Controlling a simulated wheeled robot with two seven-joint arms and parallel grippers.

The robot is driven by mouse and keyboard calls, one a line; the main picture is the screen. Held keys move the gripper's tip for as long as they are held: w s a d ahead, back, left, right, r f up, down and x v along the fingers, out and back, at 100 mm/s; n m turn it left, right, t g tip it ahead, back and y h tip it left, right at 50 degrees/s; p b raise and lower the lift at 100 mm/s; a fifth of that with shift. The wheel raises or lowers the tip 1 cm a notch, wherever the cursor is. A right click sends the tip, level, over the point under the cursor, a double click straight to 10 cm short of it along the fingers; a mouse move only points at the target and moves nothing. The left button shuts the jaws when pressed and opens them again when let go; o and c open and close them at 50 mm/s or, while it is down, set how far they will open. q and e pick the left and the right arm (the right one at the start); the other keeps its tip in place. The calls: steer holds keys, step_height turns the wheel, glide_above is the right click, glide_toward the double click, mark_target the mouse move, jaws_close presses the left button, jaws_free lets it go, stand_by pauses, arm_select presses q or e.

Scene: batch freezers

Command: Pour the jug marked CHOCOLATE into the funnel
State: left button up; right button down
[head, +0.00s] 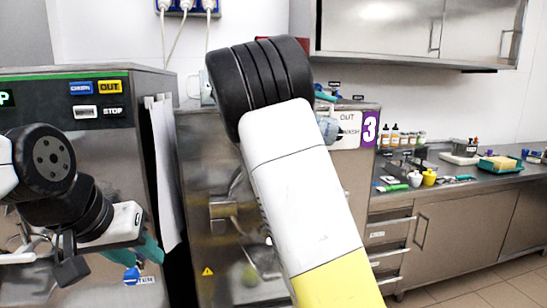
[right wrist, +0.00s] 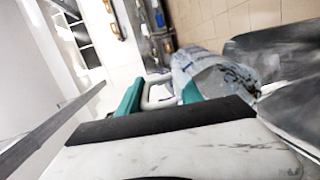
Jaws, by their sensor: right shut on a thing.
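My right gripper (right wrist: 160,97) has its two teal fingers closed around the pale handle (right wrist: 157,96) of a clear jug (right wrist: 195,62). The jug's body lies beyond the fingers, beside curved grey metal. Its marking is not readable, and its contents and exact tilt are unclear. In the head view, my right arm covers most of the hand; a bit of translucent jug (head: 331,131) shows beside the arm. My left gripper (head: 148,252) is at the left, in front of the left machine, its teal fingers partly hidden. I cannot identify the funnel with certainty.
Curved grey metal surfaces (right wrist: 292,103) lie close right of the jug in the wrist view. A machine with green-edged panel (head: 100,100) stands left; one marked 3 (head: 369,130) is behind my arm. The right counter (head: 460,183) holds bottles, small pots and a teal tray (head: 499,164).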

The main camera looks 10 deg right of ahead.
steer(key=d+y, duration=0.3)
steer(key=shift+s+d+r, duration=0.15)
steer(key=shift+s+r, duration=0.05)
steer(key=shift+r, duration=0.1)
steer(key=s+d+f+t+y+b, duration=0.1)
steer(key=d+f+t+y+b, duration=0.1)
steer(key=d+f+y, duration=0.2)
steer(key=shift+d+f+y, duration=0.4)
steer(key=shift+d+y, duration=1.2)
steer(key=shift+y, duration=2.5)
